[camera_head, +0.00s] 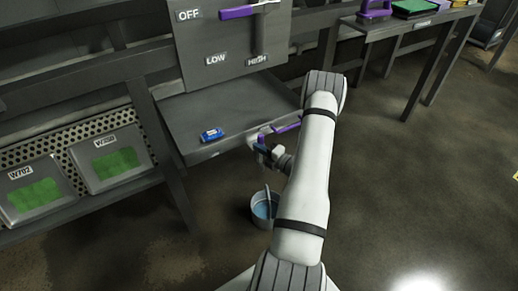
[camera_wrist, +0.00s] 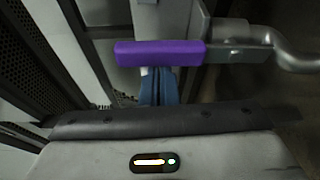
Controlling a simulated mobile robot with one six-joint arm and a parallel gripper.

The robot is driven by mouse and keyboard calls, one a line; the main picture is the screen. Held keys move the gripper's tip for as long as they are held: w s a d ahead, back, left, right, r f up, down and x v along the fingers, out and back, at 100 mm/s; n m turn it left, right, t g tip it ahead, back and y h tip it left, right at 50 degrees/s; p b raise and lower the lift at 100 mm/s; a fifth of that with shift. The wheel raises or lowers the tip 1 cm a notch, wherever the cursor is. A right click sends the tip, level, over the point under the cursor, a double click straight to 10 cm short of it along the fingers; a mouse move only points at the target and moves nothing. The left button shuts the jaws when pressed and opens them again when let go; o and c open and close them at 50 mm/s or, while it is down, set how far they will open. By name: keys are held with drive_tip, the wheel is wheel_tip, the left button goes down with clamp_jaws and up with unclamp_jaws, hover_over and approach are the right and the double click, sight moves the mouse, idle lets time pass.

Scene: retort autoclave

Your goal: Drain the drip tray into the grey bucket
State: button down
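The drip tray (camera_head: 238,108) is a flat dark-grey tray below the lever panel. Under its front right corner is a drain valve with a purple handle (camera_head: 287,127). In the wrist view the purple handle (camera_wrist: 160,53) lies crosswise, joined to a grey metal fitting (camera_wrist: 240,38) and a bent pipe. The grey bucket (camera_head: 258,218) stands on the floor below, with blue inside and a stick-like handle; my arm partly covers it. My gripper (camera_head: 262,150) is at the valve. Its blue fingers (camera_wrist: 158,88) are close against the purple handle, partly hidden by it; their opening is unclear.
A small blue item (camera_head: 212,135) lies on the tray. A table (camera_head: 400,25) stands at back right. The right floor is clear.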

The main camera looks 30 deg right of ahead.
drive_tip(key=s+a+p, duration=0.1)
drive_tip(key=s+p, duration=0.1)
drive_tip(key=s, duration=0.7)
drive_tip(key=shift+s+p, duration=0.25)
drive_tip(key=shift+p, duration=0.05)
idle(0.3)
drive_tip(key=w+a+r+n+g+y+p, duration=0.1)
drive_tip(key=a+r+n+g+y+p, duration=0.35)
drive_tip(key=a+r+n, duration=0.55)
drive_tip(key=a+r+n+g+y+p, duration=0.35)
drive_tip(key=a+r+n+g, duration=0.35)
drive_tip(key=r, duration=0.6)
drive_tip(key=s+a+r+n+g+h+p, duration=0.3)
drive_tip(key=s+a+r+n+p, duration=0.15)
drive_tip(key=r+n, duration=0.5)
drive_tip(key=s+a+r+n+g+h+p, duration=0.35)
drive_tip(key=s+a+r+n, duration=0.25)
drive_tip(key=r+n, duration=0.4)
drive_tip(key=s+d+r+n+t+h+p, duration=0.1)
drive_tip(key=s+r+n+t+h+p, duration=0.2)
drive_tip(key=r+n, duration=0.7)
drive_tip(key=s+n+h+p, duration=0.2)
drive_tip(key=n+h, duration=0.1)
drive_tip(key=shift+d+r+t, duration=0.3)
